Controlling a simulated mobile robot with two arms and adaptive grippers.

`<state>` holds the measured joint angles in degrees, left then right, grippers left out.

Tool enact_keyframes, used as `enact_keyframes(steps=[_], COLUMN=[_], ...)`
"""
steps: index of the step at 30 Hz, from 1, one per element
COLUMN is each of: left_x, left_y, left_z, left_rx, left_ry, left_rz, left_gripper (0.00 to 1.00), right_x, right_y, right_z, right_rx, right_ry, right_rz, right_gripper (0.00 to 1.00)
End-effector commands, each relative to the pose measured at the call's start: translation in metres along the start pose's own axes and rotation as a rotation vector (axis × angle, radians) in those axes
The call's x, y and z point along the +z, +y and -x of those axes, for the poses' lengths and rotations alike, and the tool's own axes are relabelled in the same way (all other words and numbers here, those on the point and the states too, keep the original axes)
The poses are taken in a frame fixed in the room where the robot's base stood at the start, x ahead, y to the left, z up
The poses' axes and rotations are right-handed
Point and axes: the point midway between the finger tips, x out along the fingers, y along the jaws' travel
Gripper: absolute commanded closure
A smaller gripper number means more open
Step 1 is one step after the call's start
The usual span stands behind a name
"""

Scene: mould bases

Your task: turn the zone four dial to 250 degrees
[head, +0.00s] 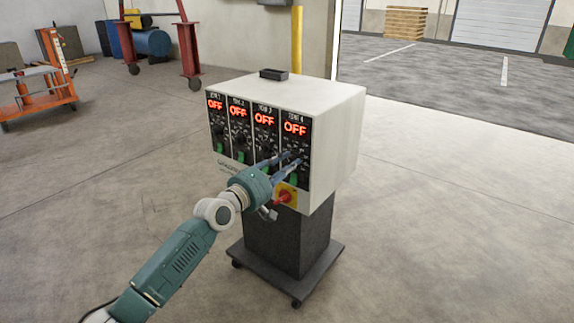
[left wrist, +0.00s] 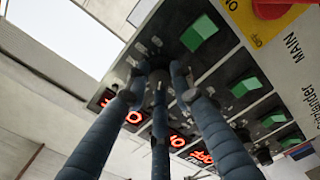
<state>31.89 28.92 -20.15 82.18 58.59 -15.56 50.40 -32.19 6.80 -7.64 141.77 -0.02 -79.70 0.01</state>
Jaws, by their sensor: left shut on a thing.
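The zone four panel (head: 296,126) is the rightmost on the front of a white control box (head: 335,115). Its red display reads OFF. My left gripper (head: 292,161) reaches this panel with its fingers shut around the zone four dial. The fingers hide most of the dial in the head view. In the left wrist view the blue-grey fingers of the left gripper (left wrist: 157,78) close around the dark dial, with pale scale marks around it. The dial's pointer angle cannot be read. My right gripper is not in view.
A green switch (left wrist: 199,32) sits below the dial. A red main switch on a yellow plate (head: 286,195) is close under my left gripper. The box stands on a dark wheeled pedestal (head: 288,250). The floor around is clear; an orange cart (head: 38,85) stands far left.

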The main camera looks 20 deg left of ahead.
Motion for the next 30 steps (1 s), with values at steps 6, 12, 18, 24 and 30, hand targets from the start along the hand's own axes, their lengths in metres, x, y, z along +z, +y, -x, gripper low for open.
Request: enact_keyframes(steps=[6,12,18,24,30], left_x=[0.002,0.002,0.002,0.002,0.002], left_y=[-0.002,-0.002,-0.003,-0.003,-0.003], left_z=[0.000,0.000,0.000,0.000,0.000], left_rx=[-0.002,-0.002,-0.003,-0.003,-0.004], left_ry=[-0.003,-0.004,-0.005,-0.006,-0.007], left_rz=[-0.033,-0.133,-0.300,-0.491,-0.681], left_gripper=[1.00,1.00,1.00,1.00,1.00], right_x=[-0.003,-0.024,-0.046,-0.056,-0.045], right_y=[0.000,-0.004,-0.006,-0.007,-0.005], right_z=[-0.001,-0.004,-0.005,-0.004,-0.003], right_rx=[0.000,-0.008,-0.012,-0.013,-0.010], right_ry=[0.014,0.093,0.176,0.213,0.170], right_rz=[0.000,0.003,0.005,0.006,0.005], right_gripper=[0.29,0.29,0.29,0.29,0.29])
